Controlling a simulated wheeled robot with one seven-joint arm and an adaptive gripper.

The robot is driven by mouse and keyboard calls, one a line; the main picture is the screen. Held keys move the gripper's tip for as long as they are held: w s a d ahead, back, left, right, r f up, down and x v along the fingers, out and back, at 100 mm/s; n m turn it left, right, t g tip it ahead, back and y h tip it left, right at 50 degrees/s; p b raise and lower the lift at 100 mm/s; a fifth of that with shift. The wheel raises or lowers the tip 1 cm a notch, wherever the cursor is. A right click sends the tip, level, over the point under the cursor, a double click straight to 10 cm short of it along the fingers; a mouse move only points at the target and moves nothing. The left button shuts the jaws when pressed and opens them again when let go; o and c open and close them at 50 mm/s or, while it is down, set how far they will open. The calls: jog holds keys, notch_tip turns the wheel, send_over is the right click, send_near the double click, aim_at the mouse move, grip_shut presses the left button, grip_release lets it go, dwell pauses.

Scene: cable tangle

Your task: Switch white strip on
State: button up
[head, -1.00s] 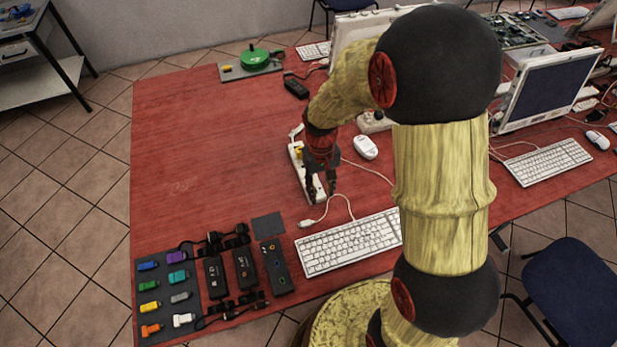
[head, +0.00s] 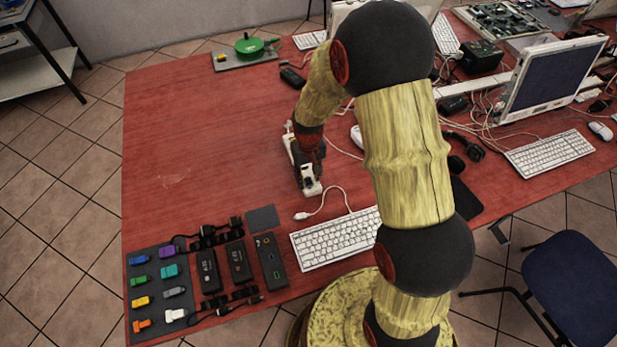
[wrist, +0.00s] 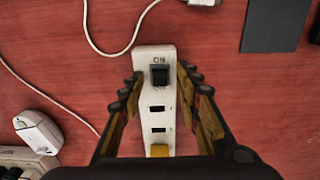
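My gripper (wrist: 159,79) is open, one finger on each side of the strip near the switch, holding nothing. Its height above the strip and the switch's tilt are unclear.
A white keyboard (head: 336,242) stands in front, with a loose white cable (head: 325,205) beside the strip's near end. A dark mat (head: 150,300) holds coloured plugs.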

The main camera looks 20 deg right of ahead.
jog(key=c, duration=0.3)
grip_shut()
dwell(0.3)
